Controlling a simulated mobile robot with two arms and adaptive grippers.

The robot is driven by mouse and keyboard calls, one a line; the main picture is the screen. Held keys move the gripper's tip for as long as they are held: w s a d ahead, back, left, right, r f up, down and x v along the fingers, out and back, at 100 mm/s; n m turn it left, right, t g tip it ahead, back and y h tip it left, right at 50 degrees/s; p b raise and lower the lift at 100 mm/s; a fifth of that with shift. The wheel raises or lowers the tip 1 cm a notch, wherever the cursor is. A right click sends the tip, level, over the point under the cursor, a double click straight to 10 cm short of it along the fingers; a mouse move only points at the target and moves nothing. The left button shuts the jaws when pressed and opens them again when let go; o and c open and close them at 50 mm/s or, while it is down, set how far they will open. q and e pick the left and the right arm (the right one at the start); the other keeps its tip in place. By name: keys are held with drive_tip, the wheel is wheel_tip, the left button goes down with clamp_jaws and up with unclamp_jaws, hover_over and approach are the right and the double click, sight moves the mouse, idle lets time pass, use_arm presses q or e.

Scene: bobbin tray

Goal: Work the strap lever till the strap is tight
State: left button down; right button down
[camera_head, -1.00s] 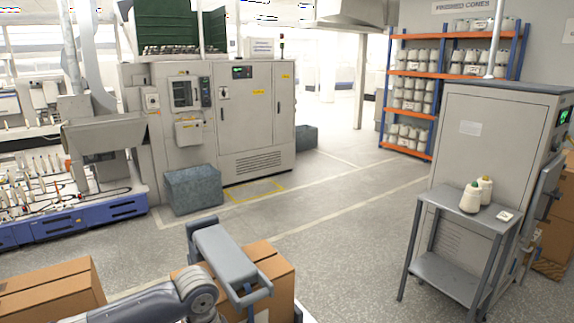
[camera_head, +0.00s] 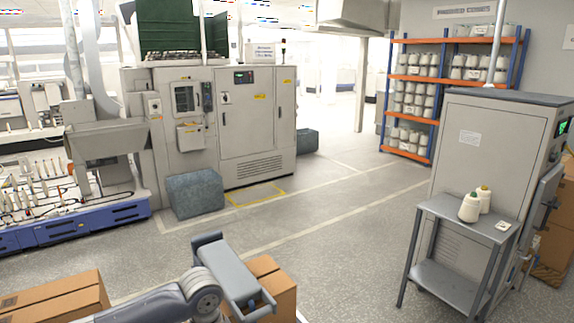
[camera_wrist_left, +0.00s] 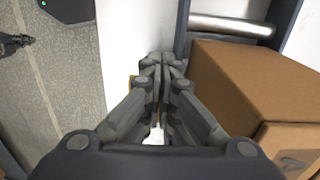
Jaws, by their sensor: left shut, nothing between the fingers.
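In the wrist view my left gripper (camera_wrist_left: 161,66) is shut and empty, its fingertips together over a pale surface (camera_wrist_left: 124,35). A small orange patch shows beside the fingers. A brown carton (camera_wrist_left: 240,85) is right of the fingers. In the head view my left arm comes in at the bottom, its fingertips not visible. Beside its joint is a blue-grey block with bracket-like bars (camera_head: 228,272), in front of a carton (camera_head: 283,291). I cannot tell whether this block is the strap lever. No strap can be made out.
Another carton (camera_head: 55,297) is at the lower left. A blue-grey bar with a metal roller (camera_wrist_left: 230,25) lies beyond the carton in the wrist view. A small grey table (camera_head: 450,215) with cones stands at the right. The middle floor (camera_head: 330,240) is clear.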

use_arm(q)
drive_tip(key=shift+w+d, duration=0.1)
drive_tip(key=shift+d, duration=0.15)
